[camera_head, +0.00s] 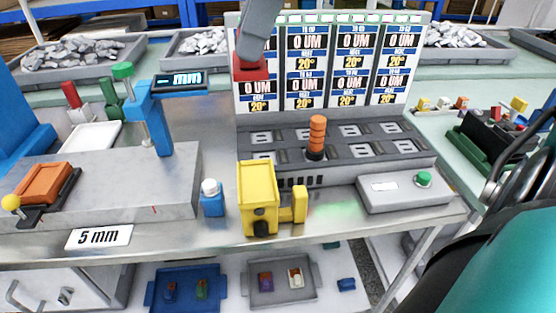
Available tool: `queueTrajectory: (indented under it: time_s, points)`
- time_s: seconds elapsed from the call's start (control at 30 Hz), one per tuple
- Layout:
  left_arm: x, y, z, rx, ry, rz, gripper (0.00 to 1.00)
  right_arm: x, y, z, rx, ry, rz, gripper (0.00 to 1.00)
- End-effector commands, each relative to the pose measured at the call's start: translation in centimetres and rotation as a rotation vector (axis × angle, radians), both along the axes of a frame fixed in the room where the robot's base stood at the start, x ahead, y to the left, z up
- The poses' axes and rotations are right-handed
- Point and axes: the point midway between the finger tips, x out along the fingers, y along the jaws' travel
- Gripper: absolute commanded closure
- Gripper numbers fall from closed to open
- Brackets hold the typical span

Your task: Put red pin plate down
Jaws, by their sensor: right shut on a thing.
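A red piece (251,72), which looks like the red pin plate, is at the upper middle, in front of the left part of the display board. My right gripper (252,58), grey, comes down from the top edge and is shut on it. The fingers are seen edge-on and partly hidden. The red piece shows against the board, above the dark socket panel (375,153); its exact height is hard to tell. My left gripper is not in view.
An orange stacked post (317,133) stands on the panel. A yellow device (258,192), a blue bottle (212,197) and a grey box with a green button (408,190) stand at the front. A blue gauge stand (155,120) is at left. Bare metal shows left of the panel.

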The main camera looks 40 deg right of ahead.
Motion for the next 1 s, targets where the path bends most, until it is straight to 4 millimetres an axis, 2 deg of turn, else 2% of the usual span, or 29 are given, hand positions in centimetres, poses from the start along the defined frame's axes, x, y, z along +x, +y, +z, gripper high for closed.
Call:
queueTrajectory:
  time_s: [0.5,0.6,0.77,1.0]
  points:
    - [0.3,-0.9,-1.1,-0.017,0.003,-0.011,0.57,-0.1,0.0,-13.0,0.001,0.005,0.001,1.00]
    - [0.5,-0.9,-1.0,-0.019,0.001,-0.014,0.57,-0.1,0.0,-14.5,0.001,0.004,0.002,1.00]
    - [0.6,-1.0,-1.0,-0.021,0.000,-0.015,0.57,0.0,0.0,-15.6,0.001,0.002,0.000,1.00]
    - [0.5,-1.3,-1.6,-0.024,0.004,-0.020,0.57,0.0,0.0,-19.1,0.000,0.002,0.001,1.00]
